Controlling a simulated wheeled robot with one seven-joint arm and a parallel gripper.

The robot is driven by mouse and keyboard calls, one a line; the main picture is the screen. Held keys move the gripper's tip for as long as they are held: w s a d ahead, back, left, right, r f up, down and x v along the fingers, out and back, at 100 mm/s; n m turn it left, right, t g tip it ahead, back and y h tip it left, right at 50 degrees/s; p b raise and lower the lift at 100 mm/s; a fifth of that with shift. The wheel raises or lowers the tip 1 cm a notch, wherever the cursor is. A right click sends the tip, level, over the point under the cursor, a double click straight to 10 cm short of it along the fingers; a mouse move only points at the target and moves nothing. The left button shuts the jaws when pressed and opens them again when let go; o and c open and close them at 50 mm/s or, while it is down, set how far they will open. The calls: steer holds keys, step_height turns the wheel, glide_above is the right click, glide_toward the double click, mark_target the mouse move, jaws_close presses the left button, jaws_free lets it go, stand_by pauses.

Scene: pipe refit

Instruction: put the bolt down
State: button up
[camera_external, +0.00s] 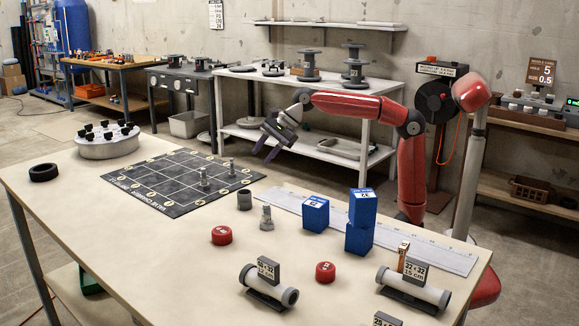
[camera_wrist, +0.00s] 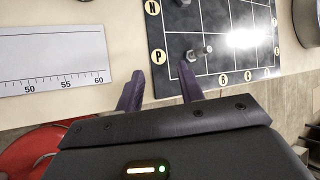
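A grey bolt (camera_external: 204,179) stands upright on the black gridded mat (camera_external: 150,197). A second bolt (camera_external: 231,167) stands near the mat's right corner. A third bolt (camera_external: 266,218) stands on the bare table, off the mat. My gripper (camera_external: 264,155) is up beyond the mat's far right side, pointing down. In the wrist view my gripper (camera_wrist: 159,92) has its two purple fingers spread with nothing between them. A bolt (camera_wrist: 200,52) shows on the mat (camera_wrist: 205,75) just beyond the fingers. Part of another shows at the top edge.
A grey ring (camera_external: 244,200), red caps (camera_external: 222,235), blue blocks (camera_external: 361,206) and pipe pieces (camera_external: 269,285) stand right of the mat. A long ruler (camera_external: 420,248) lies along the far edge. A round grey holder (camera_external: 107,146) and a black ring (camera_external: 44,172) are at left.

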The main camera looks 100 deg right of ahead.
steer(key=s+a+f+n+g, duration=0.1)
steer(key=s+f+n, duration=0.8)
steer(key=s+n, duration=0.3)
steer(key=s+a+f+n+g+h, duration=0.1)
steer(key=s+a+f+n, duration=0.1)
steer(key=s+f+n, duration=0.8)
steer(key=s+n, duration=0.2)
steer(key=s, duration=0.4)
steer(key=shift+a+f+n+h, duration=0.2)
steer(key=shift+f+n+h, duration=0.05)
steer(key=shift+n+h, duration=0.05)
